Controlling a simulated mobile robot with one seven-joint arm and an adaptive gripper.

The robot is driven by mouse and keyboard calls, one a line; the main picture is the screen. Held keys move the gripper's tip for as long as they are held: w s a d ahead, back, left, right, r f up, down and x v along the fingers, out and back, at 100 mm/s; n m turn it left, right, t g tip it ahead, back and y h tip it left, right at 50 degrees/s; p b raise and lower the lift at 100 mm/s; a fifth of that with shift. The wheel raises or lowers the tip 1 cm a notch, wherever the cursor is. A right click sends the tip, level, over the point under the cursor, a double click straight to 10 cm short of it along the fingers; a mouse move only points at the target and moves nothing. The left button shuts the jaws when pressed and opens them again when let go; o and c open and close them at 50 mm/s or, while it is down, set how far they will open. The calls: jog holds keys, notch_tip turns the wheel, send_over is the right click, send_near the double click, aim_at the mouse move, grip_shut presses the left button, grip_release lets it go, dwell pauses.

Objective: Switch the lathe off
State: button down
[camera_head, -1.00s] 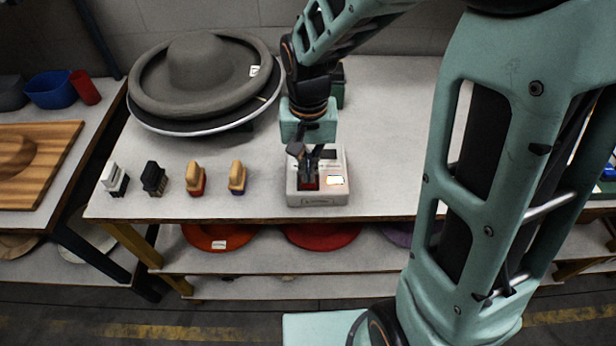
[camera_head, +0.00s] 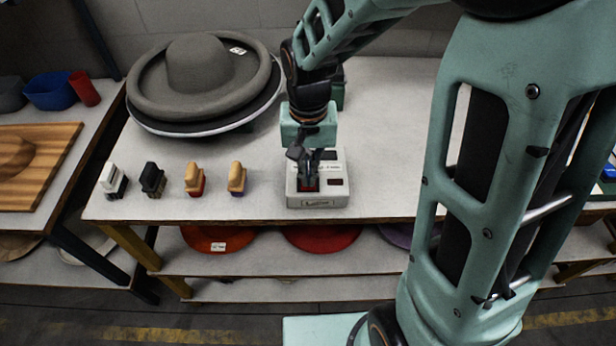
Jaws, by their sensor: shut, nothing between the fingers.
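The lathe carries a grey wide-brimmed hat (camera_head: 195,65) on its round disc (camera_head: 190,128) at the back left of the table. Its light-grey control box (camera_head: 318,203) stands near the table's front edge. The small indicator window (camera_head: 335,181) on the right of the box is dark.
Coloured hats (camera_head: 320,236) lie on the shelf below. A side table (camera_head: 95,130) with bowls is at the left. The table right of the box is clear.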

jog(key=shift+r+p, duration=2.45)
jog(key=shift+r, duration=0.95)
jog(key=shift+f, duration=0.1)
